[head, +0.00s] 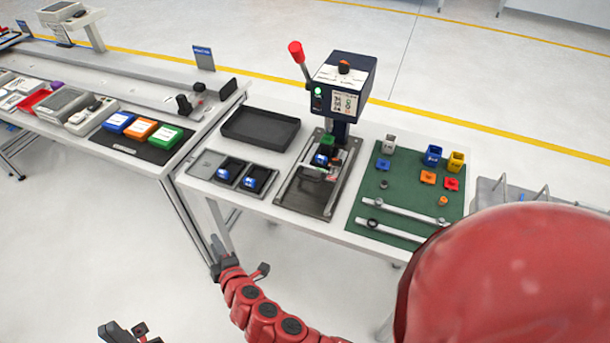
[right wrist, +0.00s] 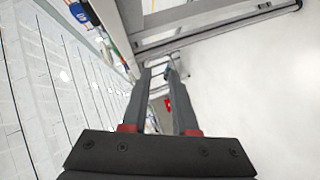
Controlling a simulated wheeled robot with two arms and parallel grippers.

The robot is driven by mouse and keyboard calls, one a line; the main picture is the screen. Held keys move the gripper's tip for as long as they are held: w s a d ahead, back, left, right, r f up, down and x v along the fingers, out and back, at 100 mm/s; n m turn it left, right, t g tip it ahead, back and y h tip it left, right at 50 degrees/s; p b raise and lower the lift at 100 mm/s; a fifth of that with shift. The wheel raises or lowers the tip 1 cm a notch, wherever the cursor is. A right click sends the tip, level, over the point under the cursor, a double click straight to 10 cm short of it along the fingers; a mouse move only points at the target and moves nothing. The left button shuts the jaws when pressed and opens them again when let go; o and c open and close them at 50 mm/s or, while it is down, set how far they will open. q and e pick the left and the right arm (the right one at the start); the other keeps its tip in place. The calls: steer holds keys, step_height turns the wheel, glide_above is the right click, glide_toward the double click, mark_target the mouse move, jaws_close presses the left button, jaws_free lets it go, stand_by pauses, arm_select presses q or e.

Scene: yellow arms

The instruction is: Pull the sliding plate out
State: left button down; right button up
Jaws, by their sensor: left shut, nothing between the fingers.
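A press (head: 343,82) with a red-knobbed lever stands on the work table. Its grey metal base (head: 291,199) extends toward the front edge, with rails on it. The sliding plate (head: 314,174) appears to sit between these rails, under the press head, with a small blue part (head: 320,159) on it. My right gripper (head: 240,262) is open and empty, below and in front of the table's front edge. Its two separated fingers show in the right wrist view (right wrist: 158,78). My left gripper (head: 126,331) is shut and empty at the bottom left, well away from the table.
A black tray (head: 260,140) and small dark bins (head: 231,170) lie left of the press. A green mat (head: 400,207) with coloured blocks and metal rods lies right. A side bench (head: 45,132) with boxes stands left. The floor in front is clear.

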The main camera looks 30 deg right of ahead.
steer(key=s+d+r+m+g+h+p, duration=0.2)
steer(key=s+d+r+m+h+p, duration=0.1)
steer(key=d+r+h, duration=0.55)
steer(key=m+g+h+p, duration=0.1)
steer(key=m+g+h, duration=0.2)
steer(key=m+h, duration=0.15)
glide_toward(308, 179)
steer(key=shift+n, duration=0.25)
steer(key=p+x, duration=0.5)
steer(key=x, duration=0.2)
steer(key=shift+w, duration=0.1)
steer(key=shift+w+d+f, duration=0.25)
steer(key=shift+d, duration=0.1)
jaws_close()
